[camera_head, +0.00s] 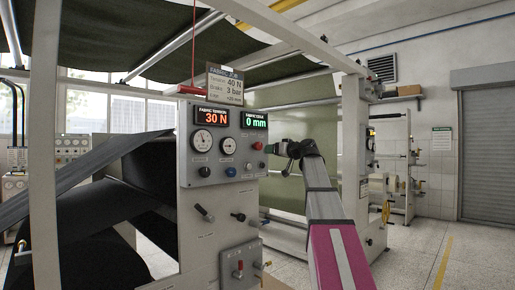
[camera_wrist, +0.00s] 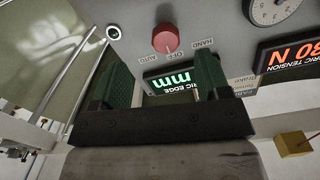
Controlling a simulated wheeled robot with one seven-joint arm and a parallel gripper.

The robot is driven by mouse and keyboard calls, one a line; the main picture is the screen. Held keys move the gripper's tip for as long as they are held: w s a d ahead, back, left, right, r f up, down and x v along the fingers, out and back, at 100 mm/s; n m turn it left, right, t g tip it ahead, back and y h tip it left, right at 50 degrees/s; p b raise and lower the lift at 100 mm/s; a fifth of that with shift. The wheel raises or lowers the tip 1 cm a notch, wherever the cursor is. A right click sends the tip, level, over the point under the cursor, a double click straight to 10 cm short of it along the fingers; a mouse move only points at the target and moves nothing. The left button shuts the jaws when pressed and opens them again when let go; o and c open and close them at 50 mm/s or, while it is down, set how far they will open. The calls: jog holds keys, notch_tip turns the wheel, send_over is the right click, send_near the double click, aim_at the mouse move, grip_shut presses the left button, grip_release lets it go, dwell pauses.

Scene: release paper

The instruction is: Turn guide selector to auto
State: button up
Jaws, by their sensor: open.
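The guide selector is a round red knob (camera_wrist: 166,38) on the grey panel, with AUTO, OFF and HAND labels around it. The wrist view shows it upside down, its white mark towards the labels, nearest OFF as far as I can tell. In the head view the red knob (camera_head: 257,146) is below the green "0 mm" display (camera_head: 254,120). My gripper (camera_head: 276,149) is just right of the knob there. In the wrist view my gripper (camera_wrist: 161,70) is open, its two green fingers apart with nothing between them. The knob is beyond the fingertips, apparently untouched.
The panel also carries an orange "30 N" display (camera_head: 211,116), round gauges (camera_head: 202,140) and protruding handles (camera_head: 204,213) lower down. A machine post (camera_head: 354,150) stands right of my arm.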

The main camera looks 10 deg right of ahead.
aim_at(260, 146)
jog(key=x, duration=0.3)
jog(key=r+x, duration=0.1)
jog(key=x, duration=0.3)
jog(key=r+x, duration=0.1)
jog(key=x, duration=0.2)
jog(key=shift+w+a+r, duration=0.15)
jog(key=shift+w, duration=0.05)
jog(key=c, duration=0.9)
